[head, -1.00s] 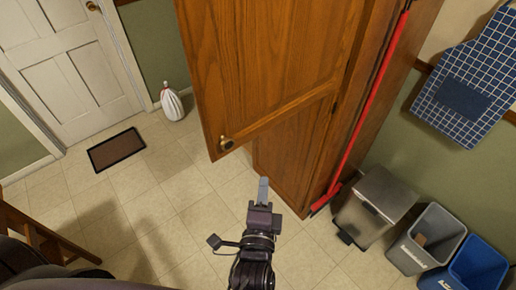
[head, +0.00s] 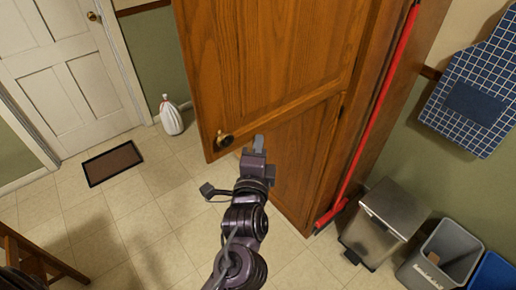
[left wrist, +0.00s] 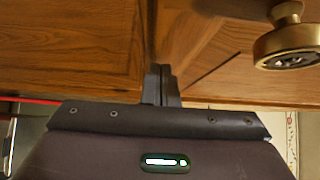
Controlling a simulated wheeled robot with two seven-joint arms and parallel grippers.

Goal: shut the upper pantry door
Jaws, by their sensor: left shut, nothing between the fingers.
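The upper pantry door (head: 270,65) is wooden and stands open, swung out from the cabinet, with its lower edge above the lower door (head: 305,155). Its round brass knob (head: 224,139) is near the lower left corner. My left gripper (head: 258,144) is shut and empty, just right of the knob by the door's bottom edge. In the left wrist view the shut fingers (left wrist: 160,80) point at the wood, and the knob (left wrist: 287,40) is at upper right, apart from them. I cannot tell whether the fingertips touch the door. My right gripper is not in view.
A red-handled broom (head: 372,110) leans along the cabinet's right side. A metal step bin (head: 385,220) and grey and blue bins stand at lower right. A white jug (head: 171,115) and a brown mat (head: 113,163) are on the tiled floor at left, which is otherwise largely clear.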

